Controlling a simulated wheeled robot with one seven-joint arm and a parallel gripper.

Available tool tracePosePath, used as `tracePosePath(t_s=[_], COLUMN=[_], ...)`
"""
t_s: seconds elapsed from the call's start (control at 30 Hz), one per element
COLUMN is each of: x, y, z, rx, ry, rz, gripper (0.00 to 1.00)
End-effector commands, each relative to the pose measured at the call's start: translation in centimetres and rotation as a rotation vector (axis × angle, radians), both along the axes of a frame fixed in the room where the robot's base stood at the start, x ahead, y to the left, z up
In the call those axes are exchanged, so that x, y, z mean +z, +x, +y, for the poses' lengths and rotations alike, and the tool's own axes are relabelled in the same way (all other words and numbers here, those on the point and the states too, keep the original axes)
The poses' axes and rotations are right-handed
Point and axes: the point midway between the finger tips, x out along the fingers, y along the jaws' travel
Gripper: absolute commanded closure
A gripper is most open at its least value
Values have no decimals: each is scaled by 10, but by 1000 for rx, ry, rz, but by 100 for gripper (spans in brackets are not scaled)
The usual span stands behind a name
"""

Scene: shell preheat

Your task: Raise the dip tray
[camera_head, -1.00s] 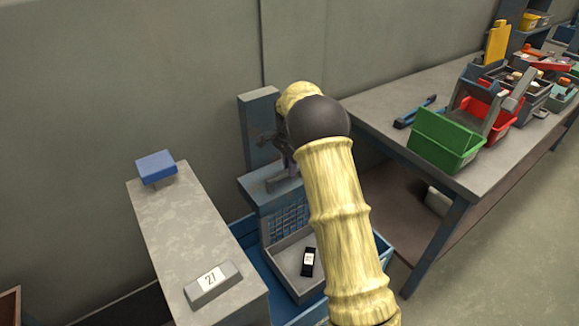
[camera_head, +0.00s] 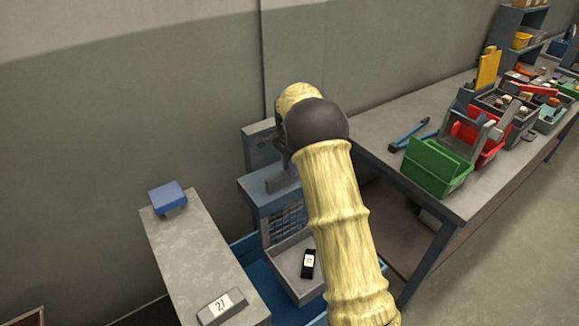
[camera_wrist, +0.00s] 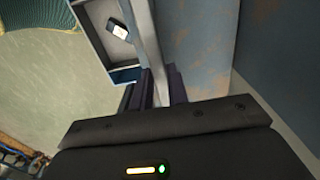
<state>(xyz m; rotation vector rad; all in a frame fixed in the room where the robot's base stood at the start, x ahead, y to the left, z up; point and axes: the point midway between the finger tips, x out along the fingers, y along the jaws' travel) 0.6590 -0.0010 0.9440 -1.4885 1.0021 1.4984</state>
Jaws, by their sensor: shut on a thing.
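The dip tray (camera_head: 288,262) is a shallow grey box with a small black labelled piece (camera_head: 308,264) lying in it. It hangs just above a blue tank (camera_head: 262,282), below a blue-grey frame (camera_head: 258,197) with a mesh panel. In the wrist view, the tray (camera_wrist: 95,32) shows at the top with the labelled piece (camera_wrist: 119,32) inside. My gripper (camera_wrist: 158,88) is shut on a grey bar leading toward the tray. My arm hides the gripper's fingertips and the tray's right side in the head view.
A grey counter (camera_head: 190,248) stands close on the left, with a blue block (camera_head: 168,196) and a "21" sign (camera_head: 221,306). A bench (camera_head: 385,140) on the right carries a green bin (camera_head: 436,168) and a red bin (camera_head: 478,135). The wall is close behind.

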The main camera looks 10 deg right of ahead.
Motion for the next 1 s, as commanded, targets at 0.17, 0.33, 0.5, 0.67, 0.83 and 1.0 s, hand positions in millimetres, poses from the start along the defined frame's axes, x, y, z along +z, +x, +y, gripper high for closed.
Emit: tracePosePath(t_s=[0.17, 0.33, 0.5, 0.67, 0.83, 1.0], x=[8, 7, 5, 6, 22, 53], y=[3, 3, 2, 2, 2, 3], z=[0, 0, 0, 0, 0, 0], rx=[-1, -1, 0, 0, 0, 0], ry=[1, 1, 1, 1, 0, 1], rz=[-17, -16, -10, -9, -11, -12], gripper=[100, 62, 62, 62, 62, 62])
